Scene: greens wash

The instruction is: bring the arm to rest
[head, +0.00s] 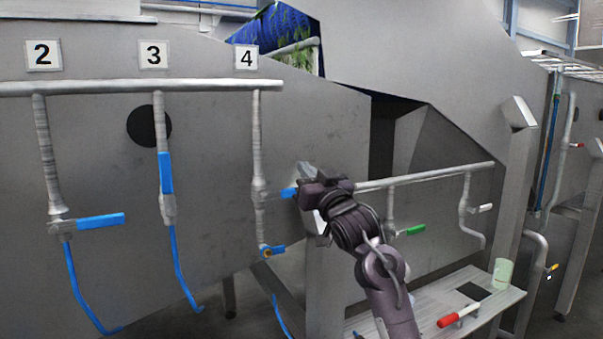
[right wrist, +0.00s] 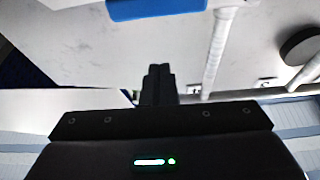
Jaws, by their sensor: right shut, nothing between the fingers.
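My right arm (head: 376,270) reaches up from the bottom of the head view to the grey panel. Its gripper (head: 304,172) is shut and empty, near the blue handle (head: 288,193) on the pipe under sign 4. The gripper hides the right end of that handle; I cannot tell whether they touch. In the right wrist view the shut fingers (right wrist: 158,82) show dark in the middle, with a blue handle (right wrist: 155,8) beyond them at the top edge. My left gripper is not in view.
The handle (head: 100,221) under sign 2 lies sideways; the one (head: 166,172) under sign 3 stands in line with its pipe. A lower rail (head: 430,175) with a green handle (head: 412,230) is at right. A bench (head: 500,299) holds a red-handled tool (head: 448,320) and a pale cup (head: 503,271).

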